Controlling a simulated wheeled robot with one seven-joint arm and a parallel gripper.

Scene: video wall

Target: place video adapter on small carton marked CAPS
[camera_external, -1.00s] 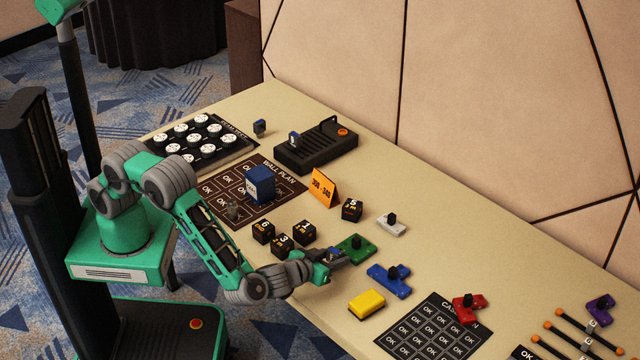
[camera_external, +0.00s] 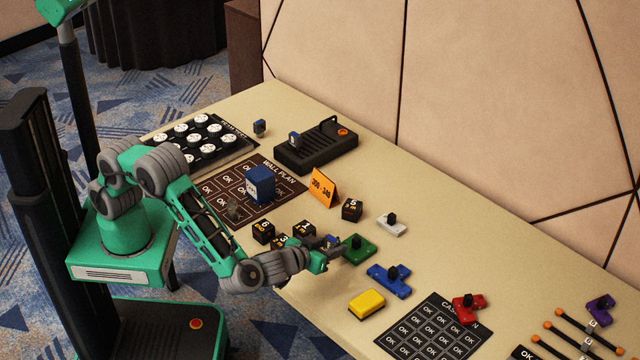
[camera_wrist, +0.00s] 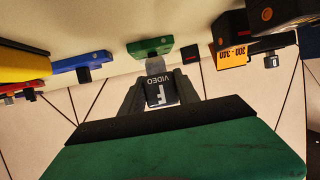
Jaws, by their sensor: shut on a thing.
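My gripper is above the table's near side, beside the black number cubes and in front of the green piece. A blue carton (camera_external: 260,186) with a small white marking stands upright on the wall plan mat, to the left and farther back. Its marking is too small to read, so I cannot confirm CAPS.
Black cubes (camera_external: 263,232), an orange folded card (camera_external: 322,188) and a green piece (camera_external: 357,249) stand near my gripper. A black case (camera_external: 316,147) is at the back. Blue, red and yellow pieces lie to the right. Table between card and wall is mostly clear.

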